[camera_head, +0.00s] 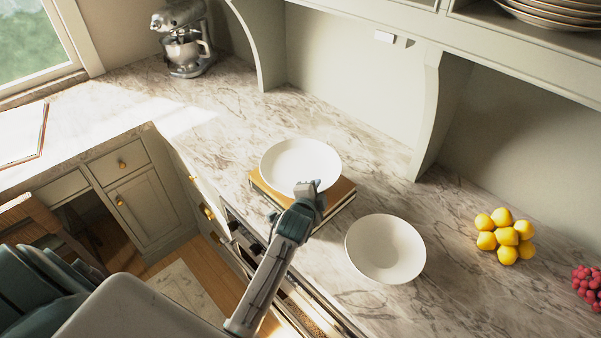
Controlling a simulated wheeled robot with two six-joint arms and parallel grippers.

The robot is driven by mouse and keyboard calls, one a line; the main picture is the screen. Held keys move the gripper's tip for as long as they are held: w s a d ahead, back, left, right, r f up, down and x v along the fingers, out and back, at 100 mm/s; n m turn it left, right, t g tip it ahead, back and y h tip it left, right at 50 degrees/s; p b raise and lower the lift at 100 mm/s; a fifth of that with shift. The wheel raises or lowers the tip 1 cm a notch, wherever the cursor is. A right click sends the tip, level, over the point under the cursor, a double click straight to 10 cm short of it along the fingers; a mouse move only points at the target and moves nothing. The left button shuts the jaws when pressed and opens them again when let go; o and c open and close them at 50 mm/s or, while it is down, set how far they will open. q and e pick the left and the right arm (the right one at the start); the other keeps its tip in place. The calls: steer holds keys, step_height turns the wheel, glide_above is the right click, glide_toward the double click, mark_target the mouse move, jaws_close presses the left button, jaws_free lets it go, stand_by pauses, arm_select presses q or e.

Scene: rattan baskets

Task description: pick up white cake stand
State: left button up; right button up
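The white cake stand (300,163) looks like a round white plate from above; its base is hidden. It sits over a brown and tan book-like block (335,193) on the marble counter. My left gripper (308,187) is at the near right rim of the cake stand, overlapping it in the picture. I cannot tell whether the fingers touch or grip the rim, and the gap between them is not clear. My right gripper is not in view.
A white bowl (386,249) stands to the right of my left gripper. Yellow fruits (505,236) and red fruit (587,287) lie farther right. A mixer (184,40) stands at the back left. A shelf support (437,115) rises behind the cake stand. The counter left of it is clear.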

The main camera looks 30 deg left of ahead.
arm_select(q)
jaws_close()
stand_by(1.1)
steer(key=shift+w+r, duration=0.1)
